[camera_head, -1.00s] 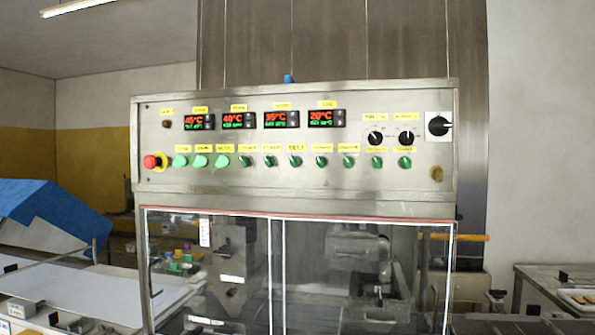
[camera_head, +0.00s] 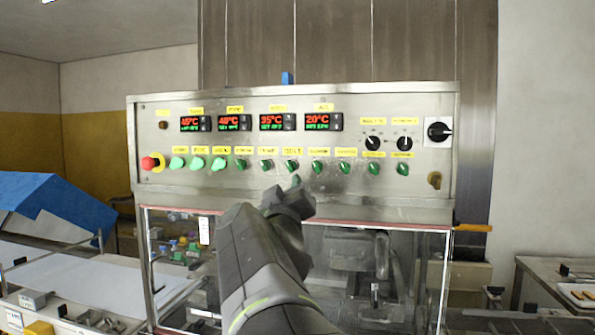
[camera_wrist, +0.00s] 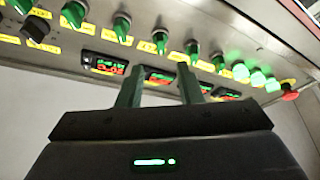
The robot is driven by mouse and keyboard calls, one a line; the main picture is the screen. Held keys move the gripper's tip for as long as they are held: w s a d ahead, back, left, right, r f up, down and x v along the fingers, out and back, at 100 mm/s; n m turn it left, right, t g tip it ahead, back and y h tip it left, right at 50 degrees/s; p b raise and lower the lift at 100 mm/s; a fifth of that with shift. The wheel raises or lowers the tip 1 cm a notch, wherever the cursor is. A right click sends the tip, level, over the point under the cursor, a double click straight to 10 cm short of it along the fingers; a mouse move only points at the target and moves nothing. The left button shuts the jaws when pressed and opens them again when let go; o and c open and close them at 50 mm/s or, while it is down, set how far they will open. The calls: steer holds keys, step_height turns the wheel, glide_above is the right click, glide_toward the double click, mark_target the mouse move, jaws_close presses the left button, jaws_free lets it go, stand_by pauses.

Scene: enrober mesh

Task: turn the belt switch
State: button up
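The steel control panel (camera_head: 300,130) carries a row of green switches under yellow labels. The belt switch (camera_head: 291,167) is a small green knob near the middle of that row. It also shows in the wrist view (camera_wrist: 160,40), where the picture is upside down. My gripper (camera_head: 296,182) is just below this switch in the head view. In the wrist view my gripper (camera_wrist: 159,68) has its two fingers apart and nothing between them. The belt switch appears beyond the fingertips, in line with the gap. I see no contact with it.
Neighbouring green switches (camera_head: 266,166) (camera_head: 317,167) sit close on both sides. Three lit green buttons (camera_head: 197,163) and a red emergency button (camera_head: 149,163) are at the left. Black dials (camera_head: 373,143) are at the right. A glass-fronted enclosure (camera_head: 420,270) lies below the panel.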

mark_target(289, 167)
steer(key=x, duration=0.8)
steer(key=shift+w+r+p, duration=0.15)
steer(key=shift+w+p, duration=0.2)
jaws_close()
